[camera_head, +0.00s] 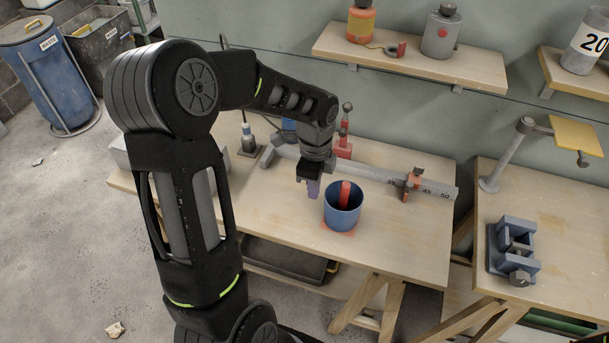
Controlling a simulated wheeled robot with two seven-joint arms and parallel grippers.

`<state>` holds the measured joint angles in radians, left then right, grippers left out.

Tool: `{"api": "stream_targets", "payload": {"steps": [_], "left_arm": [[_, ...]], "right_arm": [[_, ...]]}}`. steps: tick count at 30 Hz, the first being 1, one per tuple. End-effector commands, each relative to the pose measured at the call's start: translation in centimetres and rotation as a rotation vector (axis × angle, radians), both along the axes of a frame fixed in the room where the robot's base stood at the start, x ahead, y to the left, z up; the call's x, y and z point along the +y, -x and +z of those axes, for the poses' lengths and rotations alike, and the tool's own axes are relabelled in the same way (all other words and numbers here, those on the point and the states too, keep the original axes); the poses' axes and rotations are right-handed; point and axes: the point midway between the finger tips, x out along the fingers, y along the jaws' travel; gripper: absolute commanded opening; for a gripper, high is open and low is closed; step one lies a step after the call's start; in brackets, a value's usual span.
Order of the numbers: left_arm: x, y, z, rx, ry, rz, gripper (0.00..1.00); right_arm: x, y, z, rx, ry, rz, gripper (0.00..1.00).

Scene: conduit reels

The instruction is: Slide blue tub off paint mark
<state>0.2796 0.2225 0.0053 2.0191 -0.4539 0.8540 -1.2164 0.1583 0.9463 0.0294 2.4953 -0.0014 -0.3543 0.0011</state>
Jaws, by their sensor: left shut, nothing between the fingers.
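The blue tub (342,213) stands upright on the wooden table, with a red object (345,194) inside it. A red-orange paint mark (330,228) shows on the tabletop around the tub's front base, so the tub stands on at least part of it. My left gripper (312,193) points down just left of the tub, close to its rim. It is shut and empty. Whether the fingers touch the tub cannot be told.
A grey rail with an orange clamp (412,184) lies along the table's back. A red post (345,140) stands behind the tub. A grey-blue vise (513,250) sits on the right bench. The tabletop right of and before the tub is clear.

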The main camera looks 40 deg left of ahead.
Motion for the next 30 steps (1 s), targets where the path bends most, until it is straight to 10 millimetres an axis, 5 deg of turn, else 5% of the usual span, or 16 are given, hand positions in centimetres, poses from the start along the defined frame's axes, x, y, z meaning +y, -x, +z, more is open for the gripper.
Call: {"api": "stream_targets", "payload": {"steps": [19,30], "left_arm": [[-2.1,-0.8,0.0,0.0,0.0,-0.002,0.0],[-11.1,-3.9,-0.2,0.0,0.001,-0.007,0.0]], "right_arm": [[0.0,0.0,0.2,0.0,0.0,0.0,0.36],[0.0,0.0,-1.2,-0.001,0.0,0.0,0.36]]}}
